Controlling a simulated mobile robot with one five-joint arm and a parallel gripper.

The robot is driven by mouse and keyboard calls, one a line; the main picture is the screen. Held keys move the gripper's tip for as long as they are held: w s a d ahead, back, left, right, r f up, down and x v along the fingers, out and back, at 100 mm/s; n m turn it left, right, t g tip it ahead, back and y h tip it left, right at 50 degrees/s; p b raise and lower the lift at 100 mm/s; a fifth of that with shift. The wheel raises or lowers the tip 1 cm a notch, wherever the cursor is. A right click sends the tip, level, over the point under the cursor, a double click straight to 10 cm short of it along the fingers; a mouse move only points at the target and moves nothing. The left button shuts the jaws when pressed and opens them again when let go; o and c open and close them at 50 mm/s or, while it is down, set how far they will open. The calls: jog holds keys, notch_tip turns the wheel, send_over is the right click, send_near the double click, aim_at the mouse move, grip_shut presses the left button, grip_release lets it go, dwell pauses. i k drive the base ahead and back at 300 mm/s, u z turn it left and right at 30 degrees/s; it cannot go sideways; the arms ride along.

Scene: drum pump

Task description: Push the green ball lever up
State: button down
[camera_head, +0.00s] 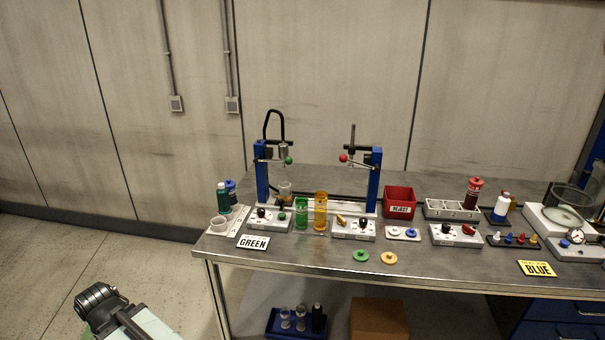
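The green ball lever (289,160) is on the left blue stand (262,172), at the back of the workbench. Its small green ball sits beside a grey metal cylinder (283,150), under a black curved tube (274,121). Whether the lever arm is tilted up or down is too small to tell. A part of my own arm shows at the lower left, on the floor side, well apart from the lever. I see no gripper fingers in this view.
A red ball lever (343,158) is on the right blue stand (376,180). Green (302,213) and orange (320,210) cylinders stand in front, beside switch boxes. A GREEN sign (253,242) lies at the bench's front left. The floor left of the bench is clear.

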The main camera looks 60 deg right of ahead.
aim_at(289, 161)
jog(key=u, duration=0.15)
jog(key=i, duration=0.9)
jog(key=z, duration=0.1)
